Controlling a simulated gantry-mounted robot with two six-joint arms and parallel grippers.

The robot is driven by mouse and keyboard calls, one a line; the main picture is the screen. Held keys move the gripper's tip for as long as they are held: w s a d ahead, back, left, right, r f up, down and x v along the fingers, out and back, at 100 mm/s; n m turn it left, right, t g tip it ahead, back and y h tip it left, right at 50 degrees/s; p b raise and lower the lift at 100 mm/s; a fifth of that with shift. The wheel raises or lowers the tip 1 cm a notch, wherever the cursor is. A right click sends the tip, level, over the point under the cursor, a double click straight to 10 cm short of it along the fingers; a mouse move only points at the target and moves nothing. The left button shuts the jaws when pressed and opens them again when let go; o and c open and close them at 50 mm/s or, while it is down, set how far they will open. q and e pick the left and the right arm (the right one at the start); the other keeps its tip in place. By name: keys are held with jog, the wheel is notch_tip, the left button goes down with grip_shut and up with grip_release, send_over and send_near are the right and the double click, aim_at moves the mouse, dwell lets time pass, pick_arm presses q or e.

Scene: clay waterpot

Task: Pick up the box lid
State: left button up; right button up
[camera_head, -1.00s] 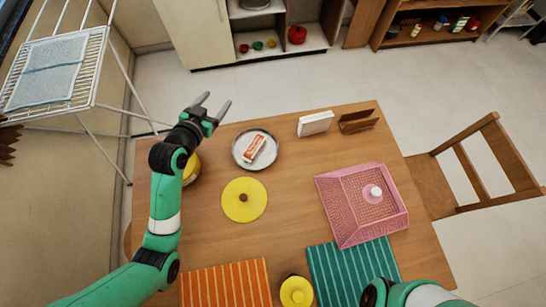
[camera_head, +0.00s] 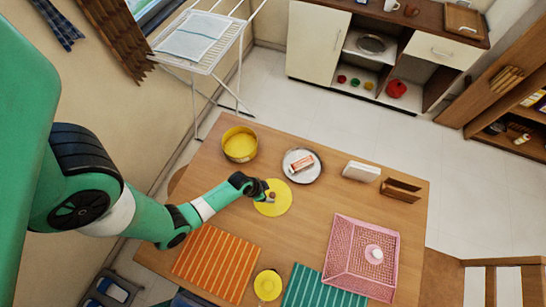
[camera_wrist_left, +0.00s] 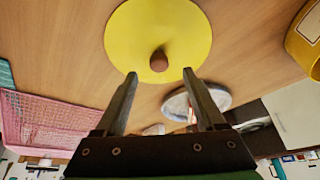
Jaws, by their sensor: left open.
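The yellow round lid (camera_head: 279,207) with a brown knob lies flat on the table. It also shows in the left wrist view (camera_wrist_left: 140,35), its knob (camera_wrist_left: 159,61) just ahead of and between my fingertips. My left gripper (camera_head: 270,196) is open and empty, low over the lid at the knob; in the wrist view its two fingers (camera_wrist_left: 160,74) stand apart on either side of the knob line. Whether they touch the lid is not clear. The yellow round box (camera_head: 240,145) stands without a lid at the table's far left. My right gripper is not in view.
A plate (camera_head: 301,165) with a packaged item lies behind the lid. A white block (camera_head: 361,172), a brown holder (camera_head: 401,190) and a pink mesh cover (camera_head: 345,250) stand to the right. An orange striped mat (camera_head: 217,262) and a yellow-topped pot (camera_head: 267,284) are nearer.

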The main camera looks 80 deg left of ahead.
aim_at(272, 195)
pick_arm(q)
jog(key=b+x, duration=0.2)
jog(key=x, duration=0.3)
jog(key=shift+w+f, duration=0.15)
jog(key=shift+f, duration=0.15)
jog(key=shift+c, duration=0.2)
jog(key=shift+r, duration=0.1)
grip_shut()
